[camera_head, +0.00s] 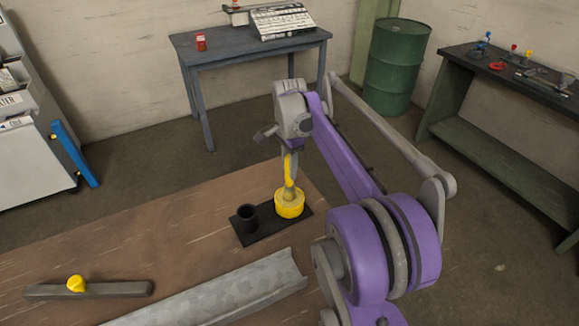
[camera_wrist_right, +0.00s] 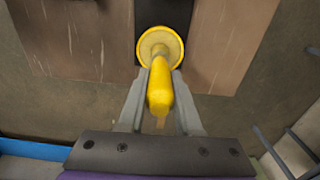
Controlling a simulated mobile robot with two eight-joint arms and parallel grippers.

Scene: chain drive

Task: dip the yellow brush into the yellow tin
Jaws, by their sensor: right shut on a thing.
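The yellow brush (camera_head: 290,172) is upright in my right gripper (camera_head: 288,158), which is shut on its handle. The yellow tin (camera_head: 289,208) stands on the dark tray (camera_head: 256,239), directly under the brush. In the right wrist view the brush handle (camera_wrist_right: 160,95) lies between the fingers of my right gripper (camera_wrist_right: 160,82), and its far end overlaps the pale inside of the tin (camera_wrist_right: 144,45). The brush tip is at the tin's mouth; how deep it sits is hidden. My left gripper is not in view.
A dark cup (camera_head: 247,217) stands on the tray, left of the tin. A grey metal channel (camera_head: 225,290) and a dark bar (camera_head: 110,290) with a yellow knob (camera_head: 76,284) lie on the brown tabletop (camera_head: 120,235).

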